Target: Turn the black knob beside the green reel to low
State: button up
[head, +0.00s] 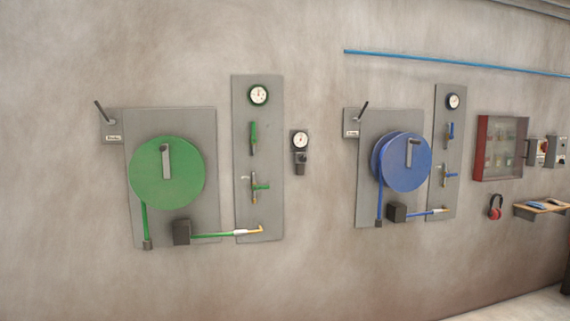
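The green reel (167,172) is a large round disc on a grey wall panel (200,120), left of the picture's middle. To its right, past a narrow grey panel (268,220) with a gauge and green-handled valves, a small dark plate carries a white-faced dial (300,140). Below that dial is a small black knob (301,157). The knob is too small for me to read its setting or any marks. My gripper is not in view.
A blue reel (407,162) with similar fittings hangs to the right. A black lever (104,112) stands at the green panel's upper left. A red-sided cabinet (483,149), red ear defenders (495,207) and a small shelf (540,210) are far right.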

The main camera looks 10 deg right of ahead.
aim_at(302, 158)
jog(key=u, duration=0.05)
jog(key=i, duration=1.45)
jog(key=z, duration=0.7)
jog(key=i, duration=1.1)
jog(key=z, duration=0.5)
